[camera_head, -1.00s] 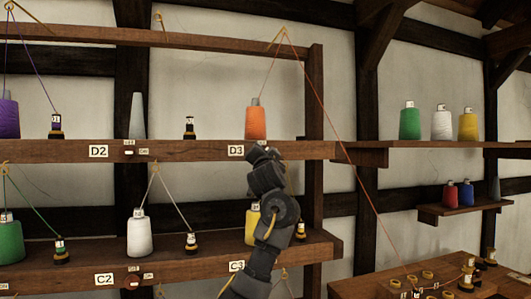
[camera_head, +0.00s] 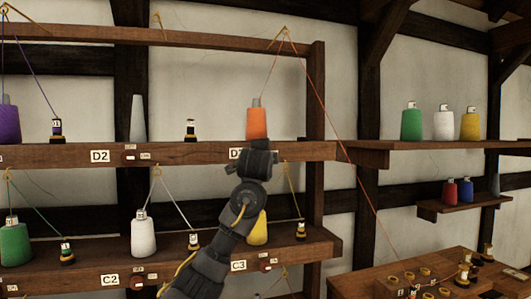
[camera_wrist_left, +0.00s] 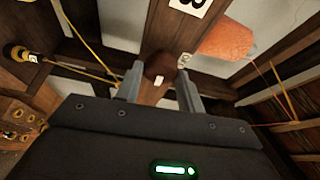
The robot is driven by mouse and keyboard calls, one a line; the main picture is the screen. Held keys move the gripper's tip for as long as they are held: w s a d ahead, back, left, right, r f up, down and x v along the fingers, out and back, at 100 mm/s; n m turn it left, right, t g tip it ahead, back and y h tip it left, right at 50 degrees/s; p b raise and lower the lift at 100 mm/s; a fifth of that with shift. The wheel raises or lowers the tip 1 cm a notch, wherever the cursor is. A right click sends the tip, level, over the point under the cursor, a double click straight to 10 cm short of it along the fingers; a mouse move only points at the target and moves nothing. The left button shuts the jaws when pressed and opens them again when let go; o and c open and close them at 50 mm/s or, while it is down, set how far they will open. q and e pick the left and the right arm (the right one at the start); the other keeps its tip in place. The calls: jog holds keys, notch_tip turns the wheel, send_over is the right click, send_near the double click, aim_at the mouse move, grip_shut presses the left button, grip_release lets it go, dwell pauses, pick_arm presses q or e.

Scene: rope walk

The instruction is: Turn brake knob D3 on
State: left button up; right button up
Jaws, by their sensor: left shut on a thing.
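My left gripper (camera_head: 258,160) is at the D3 station on the upper shelf beam and partly covers the D3 label (camera_head: 235,153). In the left wrist view its fingers (camera_wrist_left: 161,85) are shut on brake knob D3 (camera_wrist_left: 157,66), a dark reddish-brown knob on the wooden beam. Small white labels sit by the knob; I cannot read them. In the head view my gripper hides the knob. The orange yarn cone (camera_head: 257,123) of D3 stands on the shelf above it. My right gripper is not in view.
Orange yarn runs from the cone over a top hook (camera_head: 285,31) and down to the right, close to the post (camera_head: 316,120). The yellow cone (camera_head: 257,230) stands below, behind my arm. Knobs D2 (camera_head: 129,157) and C3 (camera_head: 265,265) are clear of my gripper.

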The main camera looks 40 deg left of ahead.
pick_arm(q)
jog(key=shift+f+m, duration=0.1)
jog(key=shift+m, duration=0.4)
jog(key=o, duration=1)
jog(key=b+v, duration=0.4)
jog(key=v, duration=0.6)
jog(key=shift+s+d+r, duration=0.25)
jog(key=shift+s, duration=0.1)
